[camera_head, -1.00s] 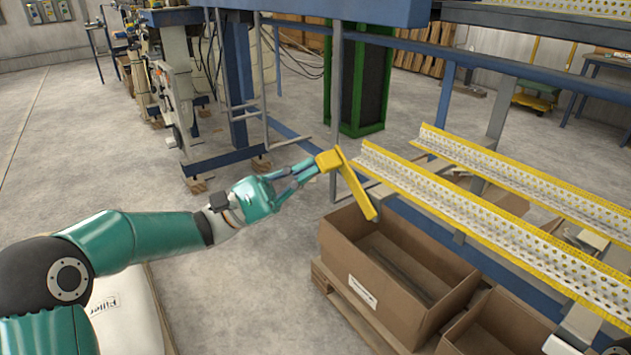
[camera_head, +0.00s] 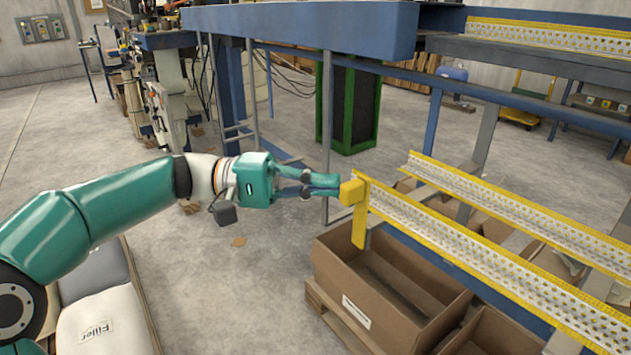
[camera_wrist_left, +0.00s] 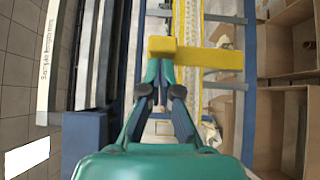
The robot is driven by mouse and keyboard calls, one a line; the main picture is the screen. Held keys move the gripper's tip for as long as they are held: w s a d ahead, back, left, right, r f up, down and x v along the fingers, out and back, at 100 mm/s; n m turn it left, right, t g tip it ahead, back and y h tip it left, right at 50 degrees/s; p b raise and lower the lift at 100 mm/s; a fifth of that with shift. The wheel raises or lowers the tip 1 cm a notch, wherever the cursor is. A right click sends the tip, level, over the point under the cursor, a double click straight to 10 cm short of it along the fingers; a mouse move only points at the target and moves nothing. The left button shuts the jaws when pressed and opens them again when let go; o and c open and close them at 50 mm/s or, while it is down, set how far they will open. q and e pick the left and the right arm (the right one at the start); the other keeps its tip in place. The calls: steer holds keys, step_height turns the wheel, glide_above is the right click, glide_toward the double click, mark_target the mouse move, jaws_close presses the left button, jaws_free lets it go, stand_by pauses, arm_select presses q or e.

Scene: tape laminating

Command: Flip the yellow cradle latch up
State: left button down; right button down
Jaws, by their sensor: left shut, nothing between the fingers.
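The yellow cradle latch (camera_head: 358,212) is at the near left end of a perforated rail with yellow edges (camera_head: 460,250). Its blocky head is at the top and its flat bar hangs nearly straight down. My left gripper (camera_head: 338,184) is shut and empty, with its fingertips at the left side of the latch head. In the left wrist view the latch (camera_wrist_left: 205,57) lies crosswise just ahead of the closed fingertips (camera_wrist_left: 160,72), its bar pointing right. Whether the fingertips touch it is hard to tell. My right gripper is not in view.
An open cardboard box (camera_head: 345,285) stands below the latch on a pallet, with another box beside it. A second perforated rail (camera_head: 480,190) runs behind. A blue beam (camera_head: 300,30) crosses above.

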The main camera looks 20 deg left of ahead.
arm_select(q)
steer(key=shift+s+d+r+m, duration=0.1)
steer(key=shift+s+d+m, duration=0.1)
steer(key=shift+d+m, duration=0.1)
stand_by(0.4)
steer(key=shift+a, duration=0.1)
steer(key=s+a, duration=0.2)
steer(key=a, duration=0.9)
steer(key=shift+a+r+y, duration=0.15)
steer(key=shift+a+y, duration=0.15)
steer(key=shift+a, duration=0.1)
